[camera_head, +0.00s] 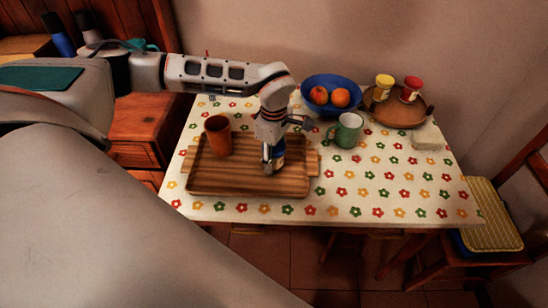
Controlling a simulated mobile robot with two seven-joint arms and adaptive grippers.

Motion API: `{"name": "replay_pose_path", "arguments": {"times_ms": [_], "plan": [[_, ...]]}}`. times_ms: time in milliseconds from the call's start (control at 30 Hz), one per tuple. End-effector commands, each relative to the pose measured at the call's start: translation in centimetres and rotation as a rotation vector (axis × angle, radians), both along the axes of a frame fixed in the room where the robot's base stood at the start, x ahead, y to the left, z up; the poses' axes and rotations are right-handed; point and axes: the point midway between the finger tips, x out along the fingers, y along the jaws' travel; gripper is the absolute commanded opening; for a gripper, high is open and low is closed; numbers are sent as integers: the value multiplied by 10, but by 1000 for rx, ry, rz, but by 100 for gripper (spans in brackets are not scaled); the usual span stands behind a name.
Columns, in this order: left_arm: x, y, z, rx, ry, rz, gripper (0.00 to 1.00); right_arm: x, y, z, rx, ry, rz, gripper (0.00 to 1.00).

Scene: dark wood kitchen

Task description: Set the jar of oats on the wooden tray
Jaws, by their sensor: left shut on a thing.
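The wooden tray (240,187) lies near the left side of the flowered table, with a handle at each end. My left gripper (272,164) points down over the right part of the tray. It is shut on a small jar (281,157), of which only a bluish part shows beside the fingers. I take this for the jar of oats, but its label cannot be read. The jar is at or just above the tray surface; I cannot tell if it touches. My right gripper is not in view.
A brown cup (218,136) stands on the tray's left part. A green mug (346,131), a blue fruit bowl (331,85) and a round board (399,118) with yellow-lidded and red-lidded jars stand behind and right. A pale block (428,137) is nearby. The table's front right is clear.

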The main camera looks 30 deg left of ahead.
Motion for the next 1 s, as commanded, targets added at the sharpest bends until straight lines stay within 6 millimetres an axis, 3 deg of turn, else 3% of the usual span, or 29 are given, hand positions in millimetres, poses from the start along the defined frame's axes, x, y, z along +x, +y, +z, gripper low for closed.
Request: {"name": "replay_pose_path", "arguments": {"times_ms": [233,267,300,733,1000], "plan": [[0,0,-3,0,-1,0,9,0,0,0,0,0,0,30],[0,0,-3,0,0,0,47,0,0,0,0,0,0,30],[0,0,-2,0,0,0,56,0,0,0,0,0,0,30],[0,0,3,0,-1,0,56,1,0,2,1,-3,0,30],[2,0,50,0,-6,0,56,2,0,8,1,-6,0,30]]}}
